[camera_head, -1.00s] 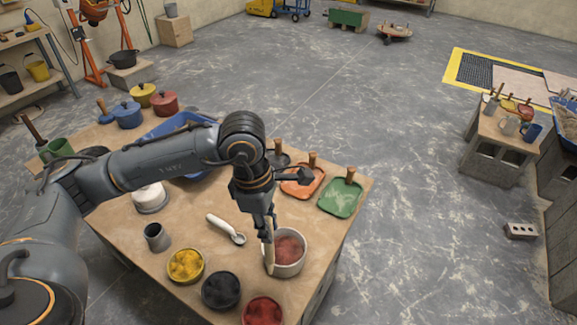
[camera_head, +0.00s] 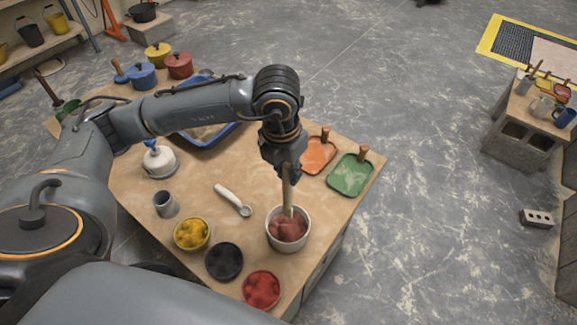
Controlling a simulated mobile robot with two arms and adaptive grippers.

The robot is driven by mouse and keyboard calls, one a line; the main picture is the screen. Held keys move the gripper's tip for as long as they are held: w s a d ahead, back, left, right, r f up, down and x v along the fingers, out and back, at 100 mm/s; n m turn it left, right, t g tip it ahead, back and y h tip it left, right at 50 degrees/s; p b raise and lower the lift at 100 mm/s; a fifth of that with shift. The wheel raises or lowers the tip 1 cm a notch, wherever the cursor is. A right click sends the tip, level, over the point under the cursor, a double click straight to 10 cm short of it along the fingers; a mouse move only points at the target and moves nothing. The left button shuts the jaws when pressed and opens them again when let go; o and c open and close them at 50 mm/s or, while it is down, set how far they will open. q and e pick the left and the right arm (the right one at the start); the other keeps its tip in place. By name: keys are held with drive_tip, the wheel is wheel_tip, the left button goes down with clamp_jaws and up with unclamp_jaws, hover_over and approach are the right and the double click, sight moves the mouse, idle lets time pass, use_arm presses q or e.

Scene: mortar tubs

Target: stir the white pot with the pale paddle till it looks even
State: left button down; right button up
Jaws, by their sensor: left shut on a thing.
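The white pot (camera_head: 270,241) stands near the right edge of the work table and holds a reddish-brown mix that looks uneven. My left gripper (camera_head: 286,170) is above the pot, pointing down, shut on the pale paddle (camera_head: 287,199). The paddle stands nearly upright, with its lower end inside the pot at the mix; the tip is hidden in it. My right gripper is not in view.
Tubs of yellow (camera_head: 192,233), black (camera_head: 224,262) and red (camera_head: 262,289) stand left of and below the pot. A white scoop (camera_head: 232,199) lies left of it. Orange (camera_head: 318,155) and green (camera_head: 350,175) trays lie behind. A blue tray (camera_head: 205,140) is beneath my arm.

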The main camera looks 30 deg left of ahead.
sight(287, 195)
use_arm(q)
drive_tip(key=shift+a+f+b, duration=0.1)
drive_tip(key=shift+f+b, duration=0.2)
drive_tip(key=shift+f, duration=0.45)
wheel_tip(287, 195, down, 2)
drive_tip(key=shift+f+b, duration=0.1)
drive_tip(key=shift+b, duration=0.35)
wheel_tip(287, 195, down, 2)
drive_tip(key=shift+b, duration=1)
wheel_tip(287, 195, down, 4)
drive_tip(key=b, duration=0.4)
